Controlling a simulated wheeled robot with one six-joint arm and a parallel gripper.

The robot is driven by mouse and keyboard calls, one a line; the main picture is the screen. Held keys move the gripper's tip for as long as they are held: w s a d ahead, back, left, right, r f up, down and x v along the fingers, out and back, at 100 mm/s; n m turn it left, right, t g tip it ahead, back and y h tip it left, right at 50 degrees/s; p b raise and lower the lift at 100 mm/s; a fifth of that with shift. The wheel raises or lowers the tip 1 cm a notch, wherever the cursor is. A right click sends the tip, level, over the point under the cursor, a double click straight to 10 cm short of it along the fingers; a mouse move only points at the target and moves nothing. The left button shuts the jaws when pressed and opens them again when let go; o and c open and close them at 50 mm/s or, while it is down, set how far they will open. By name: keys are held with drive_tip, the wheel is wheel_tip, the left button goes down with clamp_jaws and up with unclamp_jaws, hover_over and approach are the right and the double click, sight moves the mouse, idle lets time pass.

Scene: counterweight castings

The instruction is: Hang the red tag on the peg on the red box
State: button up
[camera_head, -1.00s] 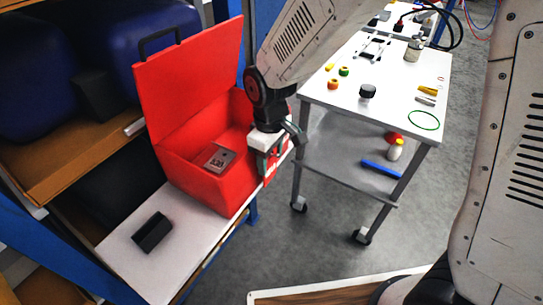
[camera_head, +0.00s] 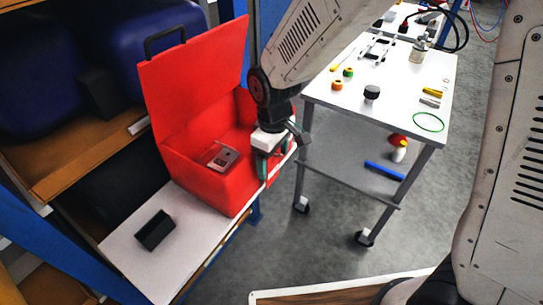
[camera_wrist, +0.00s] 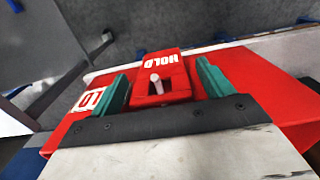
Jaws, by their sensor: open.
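The red box (camera_head: 225,185) stands with its lid raised on a white-topped shelf. In the wrist view the box (camera_wrist: 255,75) lies behind my fingers. The red tag (camera_wrist: 175,68), printed HOLD, is at the box's outer side. The pale peg (camera_wrist: 155,79) shows through the tag's slot, its tip in front of the tag. My gripper (camera_wrist: 163,84) is open, with one green finger on each side of the tag and gaps visible. In the head view my gripper (camera_head: 268,166) is at the box's right side, and the tag is hard to make out there.
A grey block (camera_head: 223,158) lies inside the box. A black holder (camera_head: 155,230) stands on the white shelf (camera_head: 125,250). A wheeled white cart (camera_head: 395,105) with small items stands to the right. Grey floor (camera_head: 315,245) is clear between shelf and cart.

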wheel_tip(320, 180, up, 8)
drive_tip(key=shift+f, duration=0.1)
drive_tip(key=shift+s+d, duration=0.1)
drive_tip(key=shift+s, duration=0.1)
drive_tip(key=s+d+r+m, duration=0.5)
drive_tip(key=s+d, duration=0.5)
drive_tip(key=s+d+r+m+t, duration=0.1)
drive_tip(key=s+d+r+m, duration=0.4)
drive_tip(key=s+d, duration=0.5)
drive_tip(key=shift+d+r, duration=0.65)
drive_tip(key=shift+r, duration=0.05)
idle(0.8)
